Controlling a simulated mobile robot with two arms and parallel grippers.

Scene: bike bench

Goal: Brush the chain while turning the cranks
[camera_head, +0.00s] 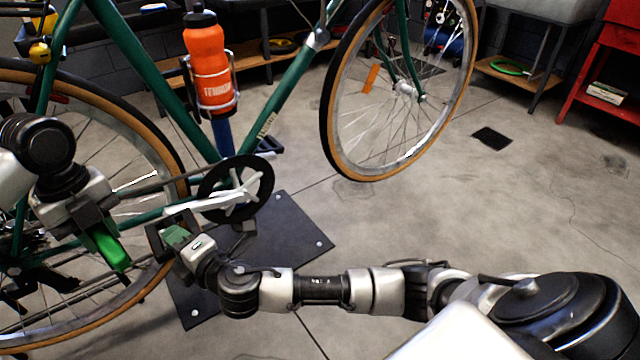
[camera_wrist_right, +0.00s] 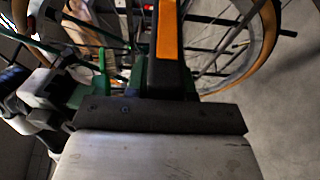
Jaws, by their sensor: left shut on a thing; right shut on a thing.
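The green bicycle's black chainring (camera_head: 207,187) and silver crank arm (camera_head: 215,202) show at mid-left in the head view. The crank arm points left. My right gripper (camera_head: 176,240) is shut on the pedal at its end, and the pedal with its orange strip (camera_wrist_right: 170,40) shows in the right wrist view. My left gripper (camera_head: 95,222) is shut on a green brush (camera_head: 112,251), held beside the rear wheel. The brush also shows in the right wrist view (camera_wrist_right: 101,62). The chain is thin and partly hidden; I cannot tell whether the brush touches it.
The bicycle stands over a dark base plate (camera_head: 275,235). An orange bottle (camera_head: 207,62) sits on its frame, and the front wheel (camera_head: 335,120) is to the right. A red cart (camera_head: 600,70) is at the far right. Open concrete floor lies at right.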

